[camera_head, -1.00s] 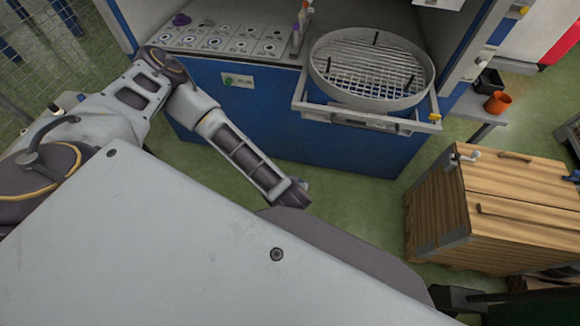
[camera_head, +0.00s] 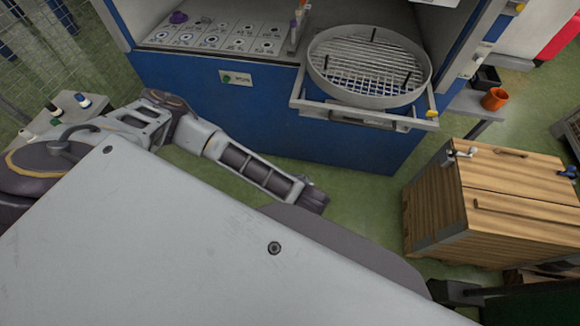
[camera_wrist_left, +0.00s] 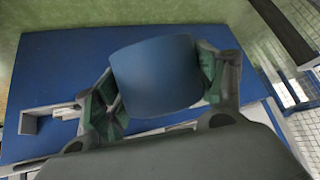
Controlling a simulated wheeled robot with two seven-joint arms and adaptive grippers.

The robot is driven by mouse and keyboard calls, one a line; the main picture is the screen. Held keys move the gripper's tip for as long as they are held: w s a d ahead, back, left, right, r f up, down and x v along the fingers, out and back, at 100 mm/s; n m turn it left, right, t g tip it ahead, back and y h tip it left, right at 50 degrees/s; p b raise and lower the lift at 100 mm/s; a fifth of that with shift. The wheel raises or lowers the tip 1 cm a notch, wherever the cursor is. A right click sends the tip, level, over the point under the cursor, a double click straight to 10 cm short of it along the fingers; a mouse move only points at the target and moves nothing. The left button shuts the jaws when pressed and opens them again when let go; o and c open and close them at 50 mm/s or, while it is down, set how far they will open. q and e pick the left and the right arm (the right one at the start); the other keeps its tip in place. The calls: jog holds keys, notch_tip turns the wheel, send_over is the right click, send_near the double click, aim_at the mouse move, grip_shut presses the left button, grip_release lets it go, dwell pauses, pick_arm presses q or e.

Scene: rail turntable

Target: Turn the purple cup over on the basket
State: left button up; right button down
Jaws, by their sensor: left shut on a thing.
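In the left wrist view my left gripper (camera_wrist_left: 160,88) is shut on a dark blue, curved-sided, cup-like thing (camera_wrist_left: 157,70), with green-lined fingers on both sides of it. Its opening is not visible. In the head view my left forearm points down and right in front of the blue cabinet; the fingers and held thing are hidden there. The basket (camera_head: 318,73), a round grey ring with a wire grid and several dark upright pegs, rests on a frame sticking out of the cabinet. A small purple thing (camera_head: 178,17) is on the panel at the upper left. My right gripper is not in view.
The blue cabinet (camera_head: 300,140) stands ahead, with a numbered panel (camera_head: 215,38). An orange cup (camera_head: 494,99) stands on a side shelf at the right. A wooden crate (camera_head: 435,215) stands at lower right. A small table (camera_head: 62,108) with several small jars is at left.

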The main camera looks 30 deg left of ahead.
pick_arm(q)
jog(key=shift+w+d+r+n+g+y, duration=0.15)
jog(key=shift+r+n+g+y, duration=0.25)
jog(key=shift+n, duration=0.45)
jog(key=shift+s+d+r+n+g+y, duration=0.1)
jog(key=shift+d+r+n+g+y, duration=0.3)
jog(key=shift+n, duration=0.45)
jog(key=shift+a, duration=0.15)
